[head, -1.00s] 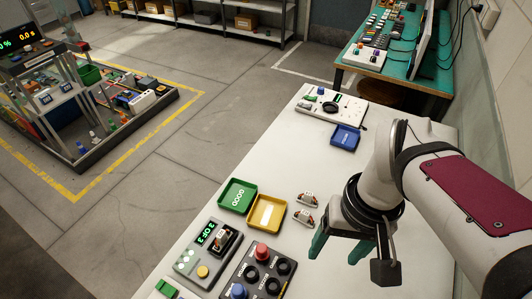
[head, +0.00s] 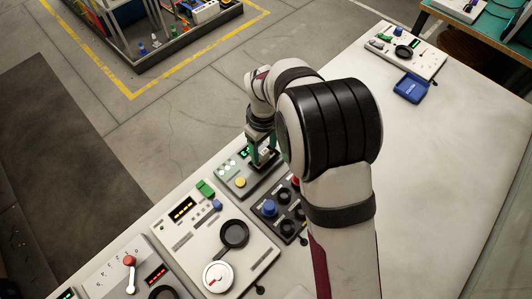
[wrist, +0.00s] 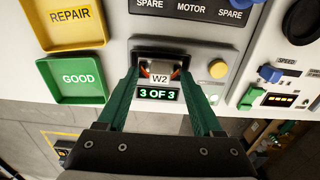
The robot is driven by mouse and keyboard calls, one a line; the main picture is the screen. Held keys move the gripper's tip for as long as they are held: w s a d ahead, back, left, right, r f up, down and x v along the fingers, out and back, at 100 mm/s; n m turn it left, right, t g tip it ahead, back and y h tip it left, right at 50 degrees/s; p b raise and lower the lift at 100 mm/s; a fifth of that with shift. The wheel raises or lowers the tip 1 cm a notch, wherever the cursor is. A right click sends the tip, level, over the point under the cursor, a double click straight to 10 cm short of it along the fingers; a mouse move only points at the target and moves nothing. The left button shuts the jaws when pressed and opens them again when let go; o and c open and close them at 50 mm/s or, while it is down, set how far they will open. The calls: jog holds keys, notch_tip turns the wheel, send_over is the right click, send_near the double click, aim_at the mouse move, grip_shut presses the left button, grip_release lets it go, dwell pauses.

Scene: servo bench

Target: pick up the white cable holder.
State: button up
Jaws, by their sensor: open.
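The white cable holder (wrist: 160,78), labelled W2 with orange wires behind the label, sits in a dark nest on the grey station with a green "3 OF 3" display (wrist: 158,94). My gripper (wrist: 160,71) is open, with one green finger on each side of the holder in the wrist view. Whether the fingers touch it cannot be told. In the head view my gripper (head: 263,157) is down at the station, and my arm hides much of the area around it.
In the wrist view the green GOOD tray (wrist: 75,98) and yellow REPAIR tray (wrist: 98,41) lie left of the station. A yellow button (wrist: 218,69) is to its right. Panels with knobs (head: 269,208) and a dial (head: 218,276) stand close by.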

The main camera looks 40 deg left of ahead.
jog(key=shift+f, duration=0.95)
grip_shut()
jog(key=shift+r, duration=0.1)
